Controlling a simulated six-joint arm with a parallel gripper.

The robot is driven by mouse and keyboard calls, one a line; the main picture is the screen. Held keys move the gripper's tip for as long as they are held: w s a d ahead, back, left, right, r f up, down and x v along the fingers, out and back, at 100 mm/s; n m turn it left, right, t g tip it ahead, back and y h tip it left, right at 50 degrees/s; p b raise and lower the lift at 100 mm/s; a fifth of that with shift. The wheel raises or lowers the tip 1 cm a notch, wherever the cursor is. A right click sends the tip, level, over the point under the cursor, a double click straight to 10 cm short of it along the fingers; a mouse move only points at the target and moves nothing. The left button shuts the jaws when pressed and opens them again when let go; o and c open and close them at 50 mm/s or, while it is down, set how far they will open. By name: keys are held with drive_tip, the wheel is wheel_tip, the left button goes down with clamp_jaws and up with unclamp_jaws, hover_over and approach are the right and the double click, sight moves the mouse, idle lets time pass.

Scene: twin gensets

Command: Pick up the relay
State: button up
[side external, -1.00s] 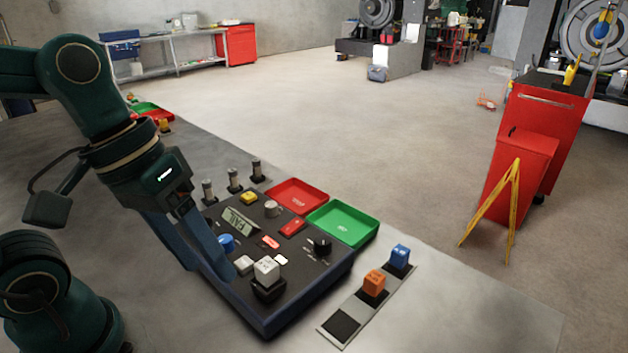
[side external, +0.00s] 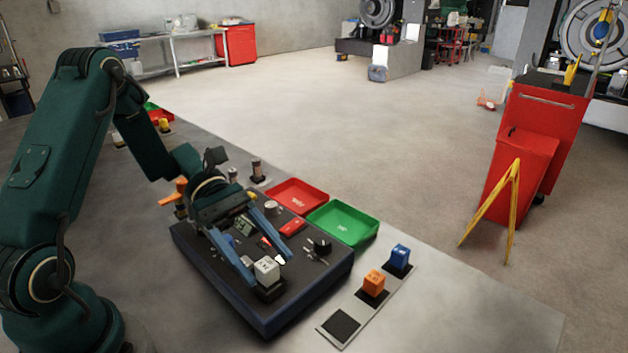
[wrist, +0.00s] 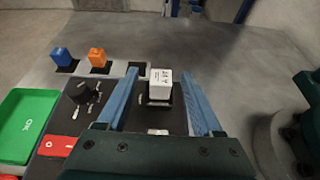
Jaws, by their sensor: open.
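The relay (side external: 266,267), a white block with dark markings, sits upright in a black socket (side external: 268,290) at the front corner of the dark control panel (side external: 305,290). My gripper (side external: 270,273) is open, its two long blue fingers reaching down over the panel on either side of the relay. In the wrist view the relay (wrist: 160,88) appears between the fingertips (wrist: 162,73), with a gap on each side. I cannot tell exactly how low the tips are. No contact shows.
An orange block (side external: 374,281) and a blue block (side external: 400,255) stand on a grey strip beside the panel; its nearest pad (side external: 341,324) is empty. Red (side external: 297,193) and green (side external: 343,222) trays lie behind. A black knob (side external: 320,245) rises from the panel.

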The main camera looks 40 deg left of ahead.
sight(273, 276)
drive_tip(key=shift+a+f, duration=0.1)
drive_tip(key=shift+f, duration=0.15)
drive_tip(key=shift+x, duration=2.45)
